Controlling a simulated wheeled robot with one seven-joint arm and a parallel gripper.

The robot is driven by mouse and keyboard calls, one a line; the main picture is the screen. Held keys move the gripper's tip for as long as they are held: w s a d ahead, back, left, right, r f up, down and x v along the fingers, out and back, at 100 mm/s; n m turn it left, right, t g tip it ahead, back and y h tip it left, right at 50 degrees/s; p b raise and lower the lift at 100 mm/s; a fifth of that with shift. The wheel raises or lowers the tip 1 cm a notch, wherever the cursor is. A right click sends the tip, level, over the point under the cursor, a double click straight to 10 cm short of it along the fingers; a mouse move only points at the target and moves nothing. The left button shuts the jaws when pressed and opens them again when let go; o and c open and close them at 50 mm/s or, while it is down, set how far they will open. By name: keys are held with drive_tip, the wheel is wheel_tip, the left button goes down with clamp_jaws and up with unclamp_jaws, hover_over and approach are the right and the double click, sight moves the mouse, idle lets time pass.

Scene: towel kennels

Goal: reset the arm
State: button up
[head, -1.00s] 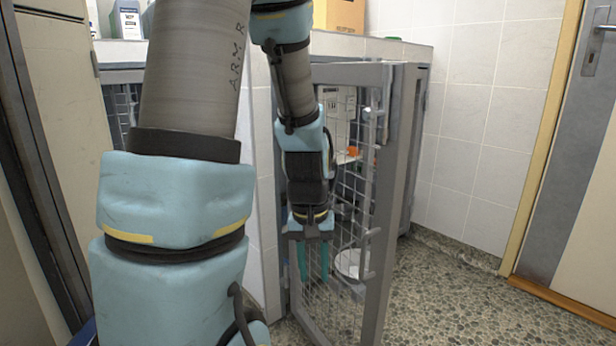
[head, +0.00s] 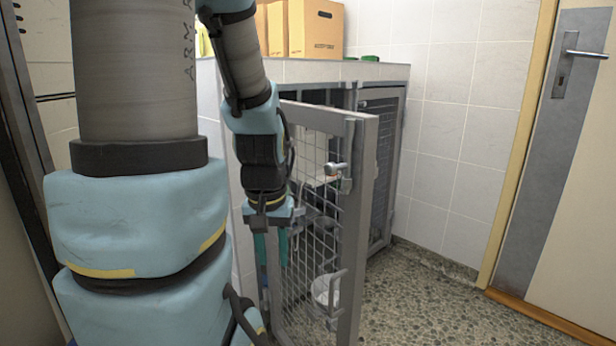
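My arm comes down from the top left in the head view and reaches forward and down beside the kennel. My gripper (head: 271,248) hangs with its two teal fingers pointing down, in front of the wire mesh door. A gap shows between the fingers, and I see nothing held between them. The kennel door (head: 360,200), a grey frame with mesh, stands swung open toward me. I cannot tell whether the fingers touch the mesh.
A white bowl (head: 326,289) shows through the door mesh. Cardboard boxes (head: 316,28) stand on the tiled top above the kennels. A second kennel door (head: 381,150) is at the right. The pebbled floor (head: 420,300) at the right is clear. A room door (head: 570,170) is at the far right.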

wheel_tip(320, 180, up, 30)
drive_tip(key=p, duration=2.8)
drive_tip(key=shift+o, duration=0.2)
